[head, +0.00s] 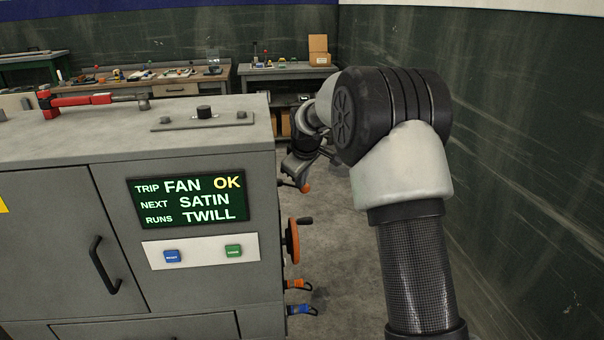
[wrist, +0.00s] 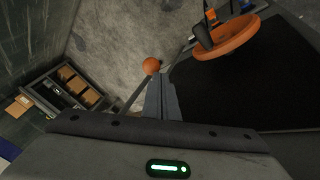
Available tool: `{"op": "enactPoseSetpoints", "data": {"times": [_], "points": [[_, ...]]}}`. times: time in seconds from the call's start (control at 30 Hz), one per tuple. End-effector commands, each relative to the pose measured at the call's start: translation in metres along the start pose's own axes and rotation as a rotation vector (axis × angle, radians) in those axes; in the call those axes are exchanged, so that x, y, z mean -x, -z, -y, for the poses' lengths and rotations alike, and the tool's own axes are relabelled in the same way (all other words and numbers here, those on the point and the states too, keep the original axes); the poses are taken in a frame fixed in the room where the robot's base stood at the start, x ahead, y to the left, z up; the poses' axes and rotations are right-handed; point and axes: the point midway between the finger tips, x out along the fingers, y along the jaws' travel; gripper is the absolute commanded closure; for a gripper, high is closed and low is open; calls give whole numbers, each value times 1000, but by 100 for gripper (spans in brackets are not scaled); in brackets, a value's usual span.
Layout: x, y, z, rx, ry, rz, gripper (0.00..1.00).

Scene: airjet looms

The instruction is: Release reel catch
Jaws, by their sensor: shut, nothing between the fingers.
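My gripper (wrist: 162,95) is shut and empty, its fingers pressed together. It also shows in the head view (head: 289,181), beside the right side of the grey cabinet. A lever with an orange ball knob (wrist: 152,66) has its rod running close beside the fingers in the wrist view; I cannot tell if they touch. The knob shows below my gripper in the head view (head: 305,187). An orange handwheel (wrist: 229,42) with a dark crank handle lies to the right; it also shows on the cabinet side (head: 292,242). No label marks which part is the reel catch.
The grey cabinet (head: 60,250) carries a display (head: 188,200) and two buttons. An orange-handled lever (head: 298,284) and a blue-handled lever (head: 302,309) stick out low on its side. A wall (head: 520,150) stands right. Floor between is clear.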

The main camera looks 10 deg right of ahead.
Motion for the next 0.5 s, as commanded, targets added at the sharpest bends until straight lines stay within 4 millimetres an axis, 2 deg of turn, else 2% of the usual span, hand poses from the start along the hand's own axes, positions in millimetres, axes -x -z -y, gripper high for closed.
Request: {"op": "enactPoseSetpoints", "data": {"times": [0.1, 0.2, 0.5], "points": [[-14, 0, 0, 0, 1, 0, 100], [-18, 0, 0, 0, 0, 0, 100], [-20, 0, 0, 0, 0, 0, 100]]}}
